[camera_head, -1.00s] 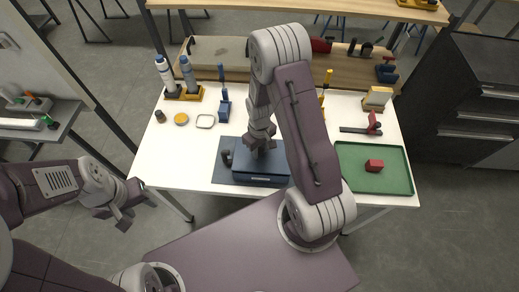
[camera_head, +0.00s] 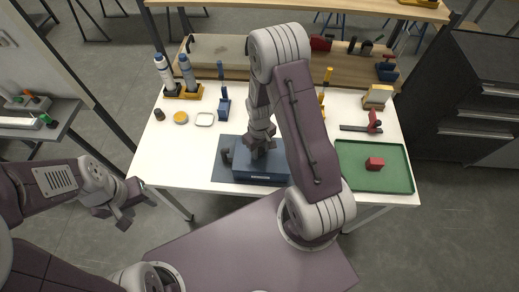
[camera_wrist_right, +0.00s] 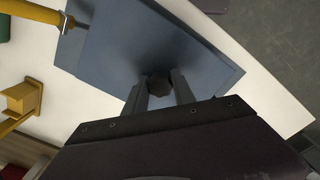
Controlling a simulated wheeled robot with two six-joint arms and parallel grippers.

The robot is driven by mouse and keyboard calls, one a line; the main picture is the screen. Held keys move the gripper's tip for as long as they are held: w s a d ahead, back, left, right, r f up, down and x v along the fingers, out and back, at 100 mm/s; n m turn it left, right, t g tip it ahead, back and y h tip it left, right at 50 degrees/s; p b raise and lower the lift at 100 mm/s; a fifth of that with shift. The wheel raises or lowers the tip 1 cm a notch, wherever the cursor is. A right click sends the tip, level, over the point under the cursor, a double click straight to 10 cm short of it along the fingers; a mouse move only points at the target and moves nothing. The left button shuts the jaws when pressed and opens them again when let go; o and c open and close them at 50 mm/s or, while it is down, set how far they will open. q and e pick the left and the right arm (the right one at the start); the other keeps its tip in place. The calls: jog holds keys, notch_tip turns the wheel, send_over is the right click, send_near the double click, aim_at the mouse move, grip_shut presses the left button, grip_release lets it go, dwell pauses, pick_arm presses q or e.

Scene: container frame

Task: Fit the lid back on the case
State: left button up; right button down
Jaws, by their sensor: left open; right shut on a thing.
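The blue case (camera_head: 262,177) stands on a dark mat at the front middle of the white table. Its blue lid (camera_wrist_right: 150,50) fills much of the right wrist view, with a dark knob (camera_wrist_right: 157,86) on it. My right gripper (camera_wrist_right: 158,92) is shut on the knob; in the head view it (camera_head: 259,150) is over the case. The lid looks to be on or just above the case; my arm hides part of it, so I cannot tell if it is seated. My left gripper (camera_head: 128,212) is open and empty, off the table's front left corner.
A dark object (camera_head: 226,156) stands on the mat (camera_head: 222,172) left of the case. A green tray (camera_head: 345,155) with a red block (camera_head: 375,163) lies at the right. Bottles (camera_head: 187,72) in a yellow holder, a yellow round dish (camera_head: 180,117) and tools stand further back.

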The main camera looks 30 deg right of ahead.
jog(key=shift+f, duration=0.2)
jog(key=c, duration=1)
grip_release()
jog(key=shift+o, duration=0.2)
jog(key=shift+r, duration=0.15)
notch_tip(320, 180, up, 9)
jog(key=shift+f+b, duration=0.1)
jog(key=shift+b, duration=0.3)
jog(key=shift+a, duration=0.1)
